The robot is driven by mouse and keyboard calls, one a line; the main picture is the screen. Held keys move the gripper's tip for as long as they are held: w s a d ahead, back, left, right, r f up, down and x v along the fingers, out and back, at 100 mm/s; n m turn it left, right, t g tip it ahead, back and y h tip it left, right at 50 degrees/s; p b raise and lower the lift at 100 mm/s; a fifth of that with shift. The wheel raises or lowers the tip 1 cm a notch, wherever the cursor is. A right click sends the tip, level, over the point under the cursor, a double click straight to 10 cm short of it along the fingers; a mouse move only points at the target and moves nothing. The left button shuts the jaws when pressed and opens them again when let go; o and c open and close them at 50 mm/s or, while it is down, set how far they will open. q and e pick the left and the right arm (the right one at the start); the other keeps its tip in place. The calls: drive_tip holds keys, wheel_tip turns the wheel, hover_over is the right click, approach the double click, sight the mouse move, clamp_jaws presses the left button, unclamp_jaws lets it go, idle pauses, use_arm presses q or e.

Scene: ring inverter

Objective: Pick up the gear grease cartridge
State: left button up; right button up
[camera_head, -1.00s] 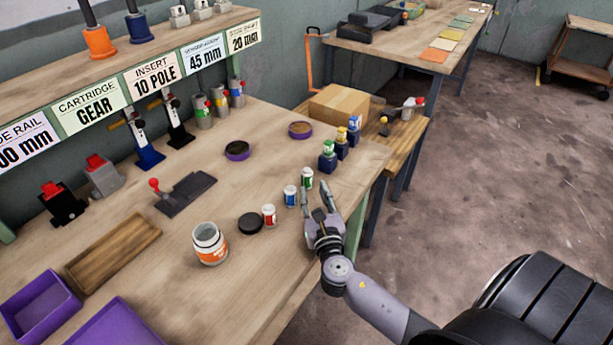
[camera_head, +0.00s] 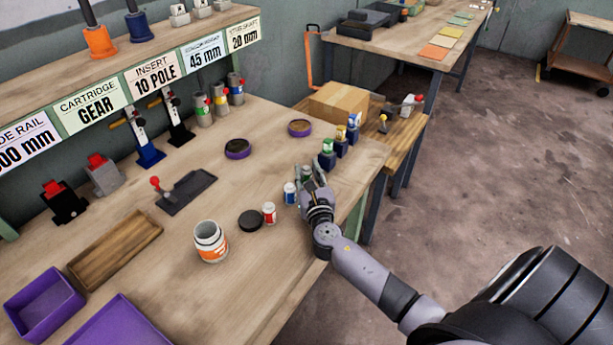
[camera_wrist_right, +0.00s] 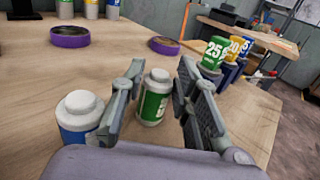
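Three small white-capped cartridges stand upright on the bench: a red one (camera_head: 269,213), a blue one (camera_head: 290,194) and a green one (camera_head: 305,173). I cannot tell by a readable name which is the gear grease cartridge. My right gripper (camera_head: 313,184) is at the green one and partly hides it in the head view. In the right wrist view, the green cartridge (camera_wrist_right: 154,103) stands between the open fingers of my right gripper (camera_wrist_right: 162,78), with gaps at both sides. The blue cartridge (camera_wrist_right: 79,118) is just outside the left finger. My left gripper is not in view.
An open white jar with an orange label (camera_head: 210,242) and a black lid (camera_head: 250,220) stand to the left. Dark blocks holding numbered containers (camera_head: 328,154) are beyond the gripper. Purple-rimmed round dishes (camera_head: 238,149) lie farther back. The bench's right edge is close to my arm.

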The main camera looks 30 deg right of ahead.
clamp_jaws()
